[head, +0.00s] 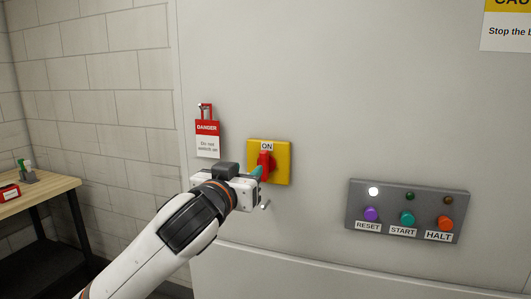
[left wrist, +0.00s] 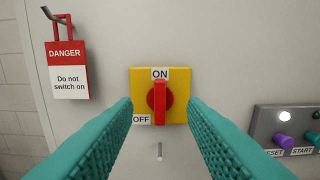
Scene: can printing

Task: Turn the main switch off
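The main switch is a red rotary knob (head: 265,162) on a yellow plate (head: 284,169) mounted on the grey cabinet. In the left wrist view the knob (left wrist: 159,102) stands upright, its handle in line with the ON label (left wrist: 160,74). The OFF label (left wrist: 141,119) is at the plate's lower left. My left gripper (left wrist: 160,103) is open, with its teal fingers on either side of the knob and visible gaps to it. In the head view my left gripper (head: 258,173) is in front of the plate and hides its lower left part. My right gripper is not in view.
A red and white DANGER tag (head: 207,139) hangs on a hook left of the switch. A grey panel (head: 356,207) with RESET, START and HALT buttons is at the right; its white lamp (head: 373,191) is lit. A small metal peg (left wrist: 159,151) is below the switch. A wooden bench (head: 45,194) stands far left.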

